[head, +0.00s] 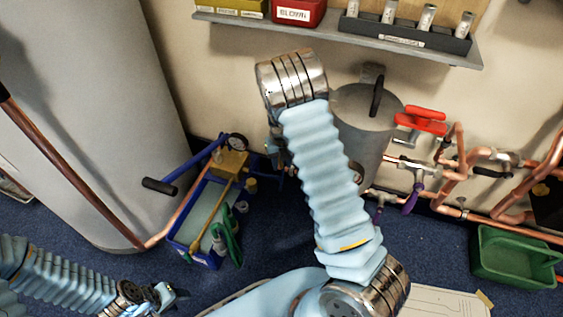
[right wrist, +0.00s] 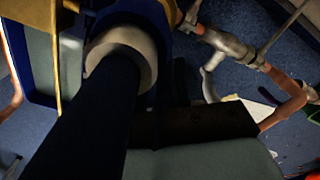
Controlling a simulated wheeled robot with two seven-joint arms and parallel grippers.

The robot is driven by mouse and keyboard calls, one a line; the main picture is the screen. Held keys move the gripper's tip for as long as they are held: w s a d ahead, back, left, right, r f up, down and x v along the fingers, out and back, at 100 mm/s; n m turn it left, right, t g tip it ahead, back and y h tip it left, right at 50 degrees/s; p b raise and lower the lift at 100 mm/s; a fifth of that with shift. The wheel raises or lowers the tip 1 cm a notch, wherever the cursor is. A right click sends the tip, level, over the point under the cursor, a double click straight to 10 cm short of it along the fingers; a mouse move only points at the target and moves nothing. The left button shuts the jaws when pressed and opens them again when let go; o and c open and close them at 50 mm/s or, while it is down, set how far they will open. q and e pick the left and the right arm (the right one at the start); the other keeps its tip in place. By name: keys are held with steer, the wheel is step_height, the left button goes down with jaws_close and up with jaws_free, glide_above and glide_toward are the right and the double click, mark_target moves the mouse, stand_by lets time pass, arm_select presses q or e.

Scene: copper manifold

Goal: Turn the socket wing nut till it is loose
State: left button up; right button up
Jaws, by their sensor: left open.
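I cannot make out the socket wing nut for certain in either view. Copper pipework with valves (head: 425,165) runs along the wall at the right in the head view. My right arm rises through the middle and bends over in front of the grey canister. Its gripper is mostly hidden behind the arm. In the right wrist view a dark blue bar (right wrist: 85,115) with a pale collar fills the left, and a pipe joint (right wrist: 228,45) shows beyond. Whether the right jaws hold anything is unclear. My left gripper (head: 170,297) is open and empty, low at the left.
A blue crate (head: 183,250) with a yellow pump and gauge (head: 237,143) stands left of my right arm. A grey tank (head: 85,100) is at far left. A grey canister (head: 360,125), a shelf (head: 440,50) and a green bin (head: 515,270) surround the pipes.

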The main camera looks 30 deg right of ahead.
jaws_close()
stand_by(1.4)
